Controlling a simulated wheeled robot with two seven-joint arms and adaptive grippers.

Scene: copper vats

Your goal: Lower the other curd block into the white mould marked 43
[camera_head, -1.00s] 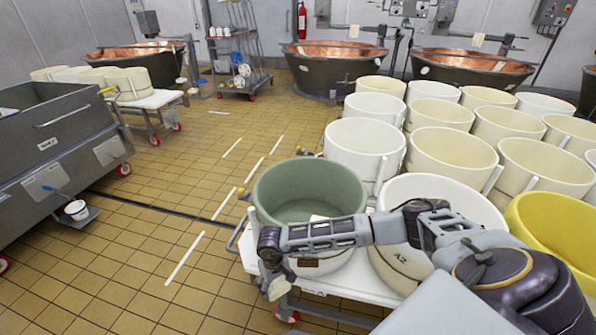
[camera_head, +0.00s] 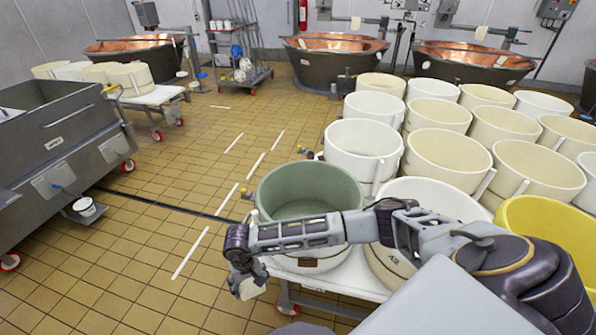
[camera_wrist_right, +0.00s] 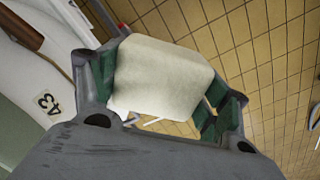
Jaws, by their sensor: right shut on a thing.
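My right gripper (camera_head: 242,276) is shut on a pale curd block (camera_wrist_right: 165,78), holding it beyond the front-left side of the green vat. The block also shows in the head view (camera_head: 250,288), partly hidden by the gripper. In the right wrist view the green-lined fingers (camera_wrist_right: 160,95) are on either side of it, with floor behind. A white mould wall marked 43 (camera_wrist_right: 46,103) is at the left of that view, apart from the block. In the head view my arm covers part of that area, and I cannot read a 43 there. My left gripper is not in view.
A green vat (camera_head: 310,186) stands at the near left end of a white table (camera_head: 335,278). A white mould marked 42 (camera_head: 385,268) is beside it, partly behind my arm. Several pale moulds and a yellow one (camera_head: 555,235) crowd the right.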

